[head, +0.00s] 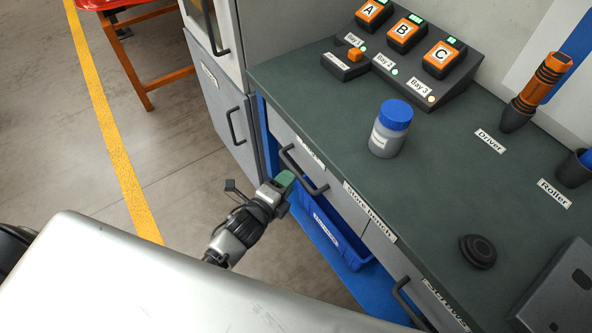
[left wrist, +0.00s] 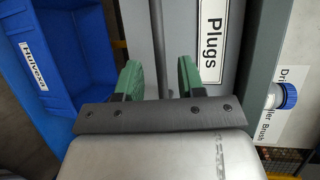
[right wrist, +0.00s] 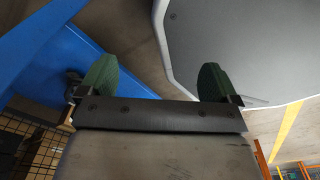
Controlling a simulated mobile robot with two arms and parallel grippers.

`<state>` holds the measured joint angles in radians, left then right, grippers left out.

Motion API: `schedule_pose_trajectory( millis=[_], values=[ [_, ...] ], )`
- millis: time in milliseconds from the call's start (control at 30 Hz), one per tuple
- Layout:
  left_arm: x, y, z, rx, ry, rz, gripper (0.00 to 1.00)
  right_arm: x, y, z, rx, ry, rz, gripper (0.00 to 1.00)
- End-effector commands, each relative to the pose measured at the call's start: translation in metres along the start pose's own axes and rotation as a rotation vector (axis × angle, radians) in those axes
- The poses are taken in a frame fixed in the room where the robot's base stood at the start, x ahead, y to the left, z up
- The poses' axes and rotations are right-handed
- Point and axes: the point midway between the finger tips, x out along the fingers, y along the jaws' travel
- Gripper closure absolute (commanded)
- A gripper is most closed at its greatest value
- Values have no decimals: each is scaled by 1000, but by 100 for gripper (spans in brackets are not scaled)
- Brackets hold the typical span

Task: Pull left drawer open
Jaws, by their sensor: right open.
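The left drawer (head: 290,145) is a grey front under the left end of the bench top and looks closed. It has a dark bar handle (head: 303,172); its "Plugs" label (left wrist: 210,40) shows in the left wrist view. My left gripper (head: 285,183) is at the handle's near side. In the left wrist view its green fingers (left wrist: 158,80) stand apart, with the dark handle bar (left wrist: 156,45) appearing between them; I cannot tell whether they touch it. My right gripper (right wrist: 157,82) shows only in the right wrist view, open and empty.
The right drawer (head: 415,290) has its own handle. A blue bin (head: 335,230) sits below the left drawer. A grey cabinet (head: 225,110) stands to the left. On the bench top (head: 420,190) are a blue-lidded jar (head: 390,130) and a charger (head: 425,70). Floor is free left of the bench.

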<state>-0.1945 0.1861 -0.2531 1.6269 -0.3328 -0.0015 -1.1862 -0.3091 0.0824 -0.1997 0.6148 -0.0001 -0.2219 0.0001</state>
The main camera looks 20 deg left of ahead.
Motion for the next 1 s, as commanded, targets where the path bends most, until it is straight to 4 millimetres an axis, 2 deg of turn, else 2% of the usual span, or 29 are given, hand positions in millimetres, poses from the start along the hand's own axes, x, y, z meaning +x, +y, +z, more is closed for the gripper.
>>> schedule_pose_trajectory(
  millis=[100, 300, 667, 900, 933, 1000],
  values=[
    [23, 0, 0, -1, 0, -1, 61, 1, 1, -5, 0, 7, 1, 8],
    [45, 1, -1, -2, 0, 0, 61, 3, 1, -11, 0, 19, 1, 8],
    [50, 0, -1, -3, 1, 1, 61, 3, -2, -12, 1, 20, -2, 8],
    [50, 1, 0, -2, 0, 1, 96, 3, -2, -12, 1, 19, -3, 8],
    [50, 1, 0, -2, 0, 1, 100, 3, -2, -12, 1, 19, -3, 8],
    [50, 1, 0, -2, 0, 1, 100, 3, -2, -11, 1, 19, -2, 8]
  ],
)
